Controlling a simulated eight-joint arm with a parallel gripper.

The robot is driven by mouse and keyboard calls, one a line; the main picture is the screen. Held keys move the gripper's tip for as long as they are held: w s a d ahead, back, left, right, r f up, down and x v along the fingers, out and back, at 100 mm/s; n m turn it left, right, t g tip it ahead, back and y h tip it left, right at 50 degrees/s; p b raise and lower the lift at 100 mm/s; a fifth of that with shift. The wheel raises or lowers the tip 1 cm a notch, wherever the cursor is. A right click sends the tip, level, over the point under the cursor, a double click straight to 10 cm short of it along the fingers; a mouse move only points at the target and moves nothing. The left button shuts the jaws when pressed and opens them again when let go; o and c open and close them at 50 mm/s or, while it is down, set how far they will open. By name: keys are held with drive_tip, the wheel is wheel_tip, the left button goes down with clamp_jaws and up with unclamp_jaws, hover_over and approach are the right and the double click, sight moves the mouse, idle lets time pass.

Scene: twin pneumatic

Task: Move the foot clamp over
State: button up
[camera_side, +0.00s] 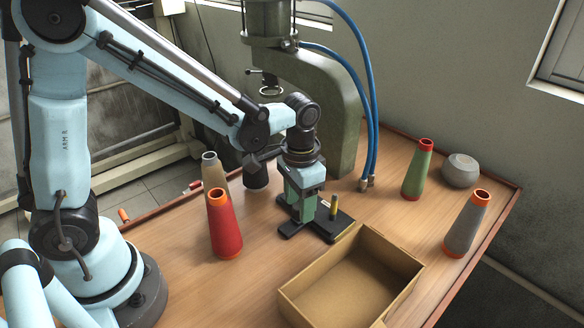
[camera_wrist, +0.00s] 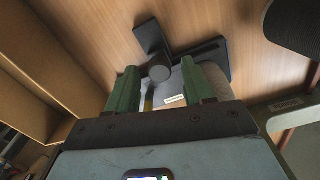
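The foot clamp (camera_side: 325,228) is a black flat base with crossing arms and short upright parts, one brass-coloured. It stands on the wooden table just behind the cardboard box. My gripper (camera_side: 304,212) points down over its left part, with the green fingertips close to the base. In the wrist view my gripper (camera_wrist: 160,78) has its two fingers apart. A dark round post (camera_wrist: 159,72) and a grey labelled block of the clamp show between and beyond them. A gap shows beside the left finger. The right finger hides part of the block, so contact there is unclear.
An open cardboard box (camera_side: 291,297) stands in front of the clamp. A red cone (camera_side: 224,228) and a beige cone (camera_side: 212,172) are left. A green cone (camera_side: 417,172), a grey cone (camera_side: 465,228) and a grey round pot (camera_side: 460,170) are right. The green press (camera_side: 335,110) rises behind.

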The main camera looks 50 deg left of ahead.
clamp_jaws()
drive_tip(key=shift+s+d, duration=0.1)
drive_tip(key=shift+s, duration=1.4)
drive_tip(key=shift+o, duration=0.3)
unclamp_jaws()
wheel_tip(320, 180, up, 12)
